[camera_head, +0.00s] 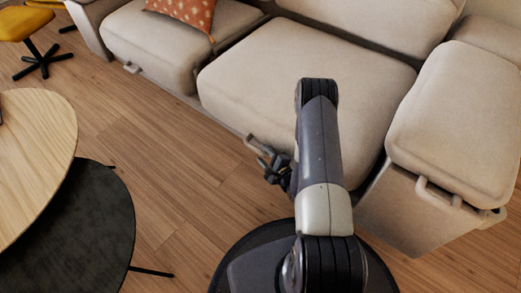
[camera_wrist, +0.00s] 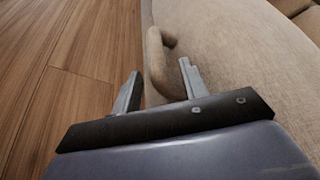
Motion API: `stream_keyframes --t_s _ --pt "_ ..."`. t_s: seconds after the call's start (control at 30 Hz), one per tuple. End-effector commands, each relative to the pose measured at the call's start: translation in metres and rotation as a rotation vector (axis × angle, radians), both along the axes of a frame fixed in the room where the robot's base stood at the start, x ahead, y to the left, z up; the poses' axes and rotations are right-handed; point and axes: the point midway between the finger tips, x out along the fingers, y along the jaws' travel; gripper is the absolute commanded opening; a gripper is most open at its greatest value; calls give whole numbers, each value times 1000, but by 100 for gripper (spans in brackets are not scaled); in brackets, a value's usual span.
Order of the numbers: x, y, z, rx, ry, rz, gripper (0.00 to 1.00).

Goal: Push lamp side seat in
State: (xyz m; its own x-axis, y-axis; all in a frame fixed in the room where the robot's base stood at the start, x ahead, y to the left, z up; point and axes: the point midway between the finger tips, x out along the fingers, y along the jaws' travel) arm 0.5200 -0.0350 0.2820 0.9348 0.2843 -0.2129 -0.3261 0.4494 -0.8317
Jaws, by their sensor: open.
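A beige sofa fills the back of the head view. Its middle seat (camera_head: 300,75) has a flat cushion and a handle (camera_head: 257,147) low on its front. A left seat (camera_head: 170,40) bears a patterned orange pillow. My gripper (camera_head: 270,162) is at the middle seat's front edge, by that handle. In the wrist view my gripper (camera_wrist: 160,82) is open, and the beige handle (camera_wrist: 157,60) lies between its two fingers. I cannot tell whether either finger touches it. Beige seat fabric (camera_wrist: 225,60) fills the right side there. No lamp is in view, so I cannot tell which seat is lamp side.
A round wooden table (camera_head: 35,150) and a lower black one (camera_head: 75,235) stand at left. A yellow stool (camera_head: 25,22) is far left. Wooden floor (camera_head: 150,130) is clear between tables and sofa.

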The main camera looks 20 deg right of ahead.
Motion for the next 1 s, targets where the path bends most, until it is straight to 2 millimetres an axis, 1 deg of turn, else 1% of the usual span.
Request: stream_keyframes --t_s 0.03,0.2,0.4,0.53,0.8,0.93,1.0 --pt "-12 -5 5 3 5 -6 41" --pt "-43 -14 12 3 3 -7 41" --pt "-62 -20 15 1 1 -3 41" --pt "-66 -21 15 1 0 -2 41" --pt "-66 -21 15 0 -1 -1 41" --pt "-64 -20 14 -1 -1 0 41" --pt "-59 -18 12 -2 -1 1 41"
